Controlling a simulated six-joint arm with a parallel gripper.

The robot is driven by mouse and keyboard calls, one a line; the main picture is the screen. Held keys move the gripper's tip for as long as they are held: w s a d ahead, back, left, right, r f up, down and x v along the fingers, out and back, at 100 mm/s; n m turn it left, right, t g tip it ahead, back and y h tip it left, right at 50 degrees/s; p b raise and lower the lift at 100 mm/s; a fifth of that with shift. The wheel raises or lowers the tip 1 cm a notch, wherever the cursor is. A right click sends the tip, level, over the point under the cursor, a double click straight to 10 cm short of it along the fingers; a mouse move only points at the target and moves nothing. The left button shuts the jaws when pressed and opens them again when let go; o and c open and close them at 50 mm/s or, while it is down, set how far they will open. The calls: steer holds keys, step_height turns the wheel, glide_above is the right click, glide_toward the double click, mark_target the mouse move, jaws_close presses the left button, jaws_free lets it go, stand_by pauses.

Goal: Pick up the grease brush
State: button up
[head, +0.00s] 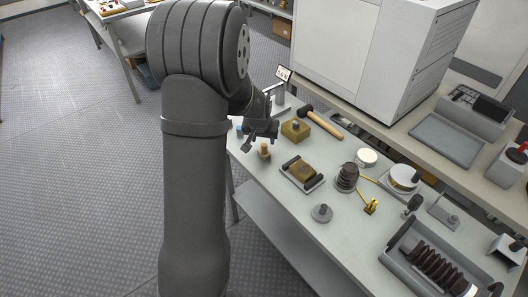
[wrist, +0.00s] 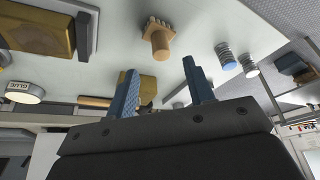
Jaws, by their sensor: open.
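A small piece with a round wooden handle and a ridged, bristle-like base, which looks like the grease brush (head: 264,151), stands on the grey bench near its left end. In the wrist view the brush (wrist: 159,42) shows at the upper middle, beyond the fingertips and roughly between their lines. My gripper (head: 260,138) is above the bench, just up and left of the brush in the head view. In the wrist view my gripper (wrist: 160,66) has its two blue fingers apart with nothing held between them. The fingers do not appear to touch the brush.
An ochre block (head: 296,132) and a mallet (head: 326,125) lie behind the brush. A tray (head: 316,183) with an ochre block is to its right. Two small cylinders (wrist: 227,57) (wrist: 248,66) stand close by. A large light cabinet (head: 350,50) stands behind the bench.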

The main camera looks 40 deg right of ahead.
mark_target(264, 145)
steer(key=shift+x, duration=3.65)
steer(key=shift+w, duration=0.1)
jaws_close()
